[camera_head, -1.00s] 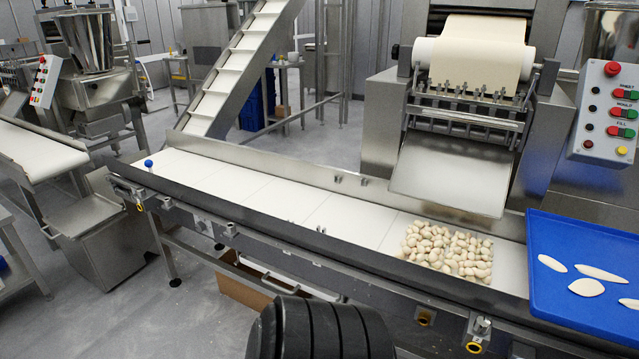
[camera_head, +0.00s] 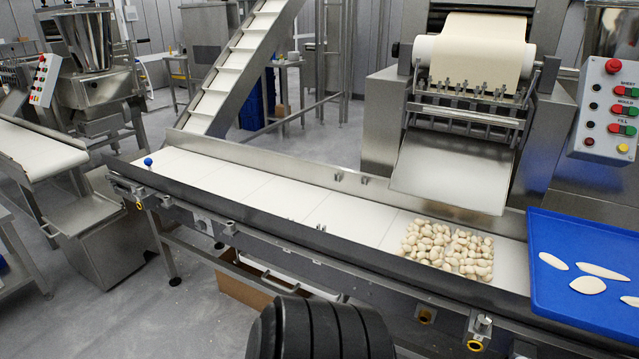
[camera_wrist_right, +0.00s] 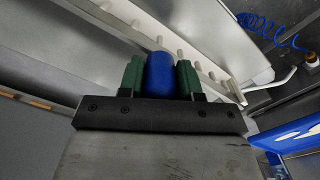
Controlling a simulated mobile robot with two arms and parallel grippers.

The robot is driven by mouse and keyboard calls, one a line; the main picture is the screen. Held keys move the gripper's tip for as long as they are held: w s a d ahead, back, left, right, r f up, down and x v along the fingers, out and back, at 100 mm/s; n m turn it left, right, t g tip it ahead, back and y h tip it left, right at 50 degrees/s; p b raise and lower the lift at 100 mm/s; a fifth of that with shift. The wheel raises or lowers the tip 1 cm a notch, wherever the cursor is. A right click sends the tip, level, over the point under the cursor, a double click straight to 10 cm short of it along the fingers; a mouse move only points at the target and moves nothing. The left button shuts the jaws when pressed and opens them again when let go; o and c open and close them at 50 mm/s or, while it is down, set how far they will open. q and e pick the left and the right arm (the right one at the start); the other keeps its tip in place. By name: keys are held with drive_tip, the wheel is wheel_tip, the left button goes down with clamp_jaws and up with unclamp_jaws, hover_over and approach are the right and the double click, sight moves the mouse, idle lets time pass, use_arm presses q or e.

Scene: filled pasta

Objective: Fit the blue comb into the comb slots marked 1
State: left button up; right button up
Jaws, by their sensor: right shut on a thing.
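In the right wrist view, my right gripper (camera_wrist_right: 160,64) has two green fingers shut on a smooth, rounded blue piece (camera_wrist_right: 160,78). The piece may be the blue comb's handle; no comb teeth can be made out. Beyond the fingers a pale metal bar with several short pegs (camera_wrist_right: 182,55) runs diagonally; I cannot tell whether it touches the blue piece. In the head view neither gripper shows. A small blue knob (camera_head: 148,162) stands at the left end of the conveyor (camera_head: 345,217). No comb slots or number 1 marking can be made out.
A pile of pale filled pieces (camera_head: 447,250) lies on the conveyor's right part; its left and middle are clear. A blue tray (camera_head: 560,310) with several dough pieces is at the right. The dough machine (camera_head: 455,165) stands behind. A blue coiled cable (camera_wrist_right: 272,30) shows in the wrist view.

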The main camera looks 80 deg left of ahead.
drive_tip(key=shift+r, duration=0.65)
idle(0.6)
drive_tip(key=shift+r, duration=0.15)
drive_tip(key=shift+r+p, duration=1.15)
drive_tip(key=shift+r, duration=1.45)
